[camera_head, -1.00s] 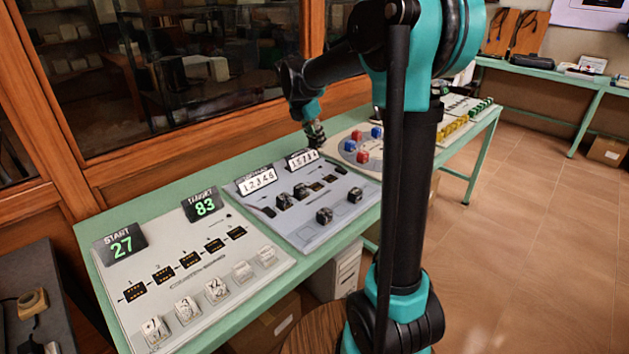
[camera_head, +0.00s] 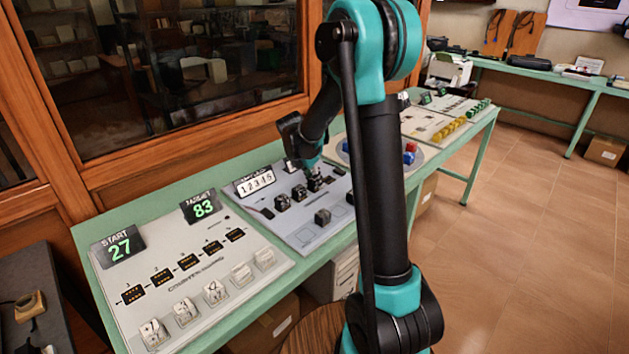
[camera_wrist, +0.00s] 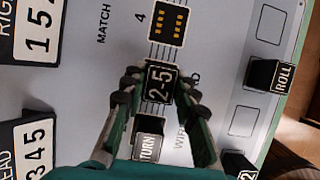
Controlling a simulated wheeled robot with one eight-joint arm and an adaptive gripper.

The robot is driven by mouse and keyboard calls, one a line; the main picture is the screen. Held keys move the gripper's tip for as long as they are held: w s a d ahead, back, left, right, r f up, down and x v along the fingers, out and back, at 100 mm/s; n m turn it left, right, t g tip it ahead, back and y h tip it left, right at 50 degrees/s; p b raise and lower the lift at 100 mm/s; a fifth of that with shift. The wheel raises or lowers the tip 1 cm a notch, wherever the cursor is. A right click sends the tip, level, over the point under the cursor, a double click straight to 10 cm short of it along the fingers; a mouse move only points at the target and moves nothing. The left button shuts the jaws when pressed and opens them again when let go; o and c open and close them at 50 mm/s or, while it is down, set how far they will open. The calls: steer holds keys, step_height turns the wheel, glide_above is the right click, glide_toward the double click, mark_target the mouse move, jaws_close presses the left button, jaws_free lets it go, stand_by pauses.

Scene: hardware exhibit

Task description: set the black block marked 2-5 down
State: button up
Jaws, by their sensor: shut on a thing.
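The black block marked 2-5 (camera_wrist: 159,83) is between the two fingers of my gripper (camera_wrist: 159,90), its label facing the wrist camera. In the head view my gripper (camera_head: 315,184) is low over the grey panel (camera_head: 285,233), in line with its row of blocks. The fingers hide most of the block there. I cannot tell whether its underside touches the panel. In the wrist view, a black slot plate under the number 4 (camera_wrist: 169,23) lies just above the held block, and a TURN block (camera_wrist: 149,141) sits just below it.
A ROLL block (camera_wrist: 269,76) and another block marked 2 (camera_wrist: 239,165) stand on the panel's right side in the wrist view, near empty outlined squares. The START 27 panel (camera_head: 190,275) is left. A round board with red and blue blocks (camera_head: 410,153) is right, partly behind my arm.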

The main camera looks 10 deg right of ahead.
steer(key=shift+f, duration=0.15)
steer(key=o, duration=1.1)
steer(key=v, duration=1.2)
